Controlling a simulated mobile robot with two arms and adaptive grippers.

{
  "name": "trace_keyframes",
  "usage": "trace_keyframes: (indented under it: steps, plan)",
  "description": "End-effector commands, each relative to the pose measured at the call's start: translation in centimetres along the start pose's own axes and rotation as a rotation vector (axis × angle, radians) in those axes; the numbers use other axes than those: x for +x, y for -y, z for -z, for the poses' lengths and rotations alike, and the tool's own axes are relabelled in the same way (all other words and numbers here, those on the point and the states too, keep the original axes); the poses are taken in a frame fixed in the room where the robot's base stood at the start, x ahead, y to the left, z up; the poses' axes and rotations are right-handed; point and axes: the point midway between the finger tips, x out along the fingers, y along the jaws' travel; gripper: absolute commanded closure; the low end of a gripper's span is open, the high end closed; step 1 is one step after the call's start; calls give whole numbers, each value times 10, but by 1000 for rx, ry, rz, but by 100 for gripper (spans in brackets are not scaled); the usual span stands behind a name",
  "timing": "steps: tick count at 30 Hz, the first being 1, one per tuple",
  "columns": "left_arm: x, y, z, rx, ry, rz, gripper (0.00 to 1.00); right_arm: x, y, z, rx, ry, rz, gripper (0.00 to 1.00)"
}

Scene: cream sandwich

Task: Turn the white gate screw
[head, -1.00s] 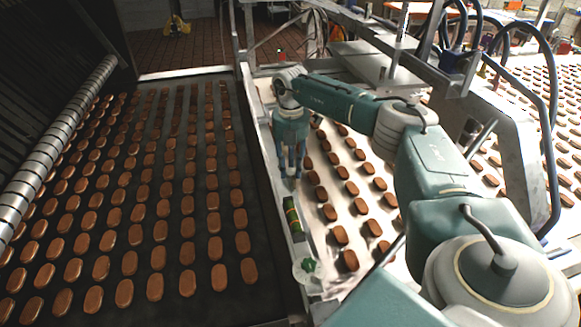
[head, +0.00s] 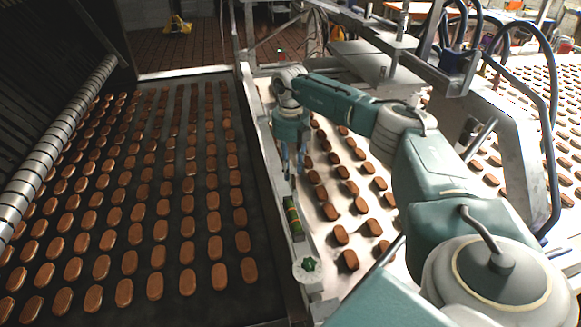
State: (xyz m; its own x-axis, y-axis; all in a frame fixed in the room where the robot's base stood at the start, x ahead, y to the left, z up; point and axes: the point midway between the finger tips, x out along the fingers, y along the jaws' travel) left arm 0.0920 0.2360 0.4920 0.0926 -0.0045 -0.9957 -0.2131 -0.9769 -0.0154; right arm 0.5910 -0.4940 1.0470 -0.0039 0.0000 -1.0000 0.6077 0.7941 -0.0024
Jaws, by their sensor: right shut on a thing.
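My right gripper (head: 289,172) points down at the rail between the two belts. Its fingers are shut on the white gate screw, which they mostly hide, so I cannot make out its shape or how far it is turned. A white round knob with a green star-shaped top (head: 307,268) sits nearer on the same rail, apart from the gripper. A green cylinder with coloured bands (head: 293,216) lies along the rail between them. My left gripper is out of view.
A dark belt (head: 261,300) with rows of brown biscuits lies to the left. A pale belt (head: 318,240) with scattered biscuits lies to the right. A metal roller (head: 62,135) spans the far left. Metal framework and hoses stand at the upper right.

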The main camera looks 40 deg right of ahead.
Motion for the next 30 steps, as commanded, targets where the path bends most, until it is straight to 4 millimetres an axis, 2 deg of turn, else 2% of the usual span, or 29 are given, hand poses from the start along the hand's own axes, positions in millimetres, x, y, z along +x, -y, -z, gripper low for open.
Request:
trace_keyframes:
  steps: [1, 14, 15, 17, 26, 30]
  plan:
    - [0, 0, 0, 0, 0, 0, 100, -5, 2, -5, 0, 15, -3, 98]
    - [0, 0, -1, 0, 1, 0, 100, -6, 1, -6, -7, 18, -5, 98]
    - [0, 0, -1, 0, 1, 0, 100, -6, 1, -6, -6, 18, -6, 66]
    - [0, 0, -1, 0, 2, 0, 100, -5, 1, -6, -6, 17, -5, 54]
    - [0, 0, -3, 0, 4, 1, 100, -3, 0, -3, -10, 8, -3, 54]
    - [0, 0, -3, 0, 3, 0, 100, -14, 0, -3, -11, 9, -4, 54]
